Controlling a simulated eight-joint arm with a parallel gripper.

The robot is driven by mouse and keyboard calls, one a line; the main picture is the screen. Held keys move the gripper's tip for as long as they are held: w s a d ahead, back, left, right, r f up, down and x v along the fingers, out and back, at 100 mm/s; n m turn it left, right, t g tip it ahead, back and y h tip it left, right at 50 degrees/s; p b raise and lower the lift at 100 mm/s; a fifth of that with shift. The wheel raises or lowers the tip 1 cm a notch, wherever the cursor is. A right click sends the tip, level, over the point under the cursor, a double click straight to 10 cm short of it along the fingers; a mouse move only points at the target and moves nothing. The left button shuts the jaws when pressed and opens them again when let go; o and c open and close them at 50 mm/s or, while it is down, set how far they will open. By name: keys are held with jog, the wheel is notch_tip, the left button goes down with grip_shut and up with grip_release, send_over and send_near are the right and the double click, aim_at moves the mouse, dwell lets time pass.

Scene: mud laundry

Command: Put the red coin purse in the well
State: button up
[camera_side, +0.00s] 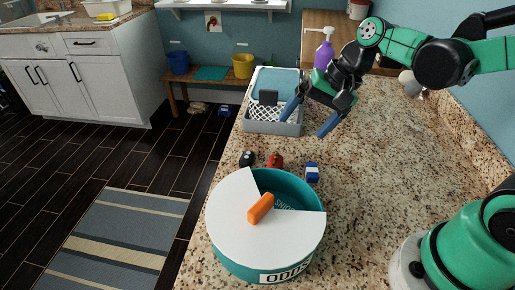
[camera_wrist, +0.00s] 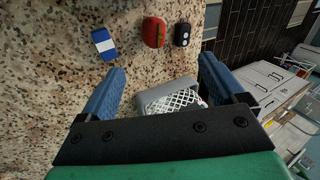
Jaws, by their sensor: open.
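The red coin purse (camera_side: 276,160) lies on the granite counter behind the round teal well; it also shows at the top of the wrist view (camera_wrist: 154,32). The well (camera_side: 267,268) has a white lid (camera_side: 237,222) with an orange handle (camera_side: 261,208) and a wedge-shaped opening at its back right, showing the teal inside. Lettering reading "ODDS" is on its front. My gripper (camera_side: 309,117) is open and empty, above the counter beyond the purse and to its right in the side view. In the wrist view its blue fingers (camera_wrist: 160,78) are spread, with the purse beyond the tips.
A black object (camera_side: 247,159) lies left of the purse, and a blue-and-white block (camera_side: 312,172) lies to its right. A grey basket (camera_side: 273,128) with white netting stands behind, close to my gripper. A purple pump bottle (camera_side: 324,54) stands at the back.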

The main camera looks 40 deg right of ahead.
aim_at(276, 159)
jog(key=w+f+m+g+y, duration=0.1)
jog(key=f+m+y, duration=0.1)
jog(key=m, duration=0.1)
jog(key=w+f+m+g+y, duration=0.1)
jog(key=w+f+m+y, duration=0.1)
jog(key=f+m+y, duration=0.1)
jog(key=w+d+f+m+g+y, duration=0.1)
jog(key=f+m+y, duration=0.1)
jog(key=m+y, duration=0.1)
jog(key=shift+w+d+f, duration=0.1)
jog(key=shift+w+f, duration=0.05)
jog(key=shift+f, duration=0.05)
jog(key=shift+s+d+f+m+g+y, duration=0.25)
jog(key=shift+f+m+g+y, duration=0.15)
jog(key=shift+f+m+y, duration=0.2)
jog(key=shift+x, duration=2.85)
grip_shut()
jog(key=shift+r, duration=0.1)
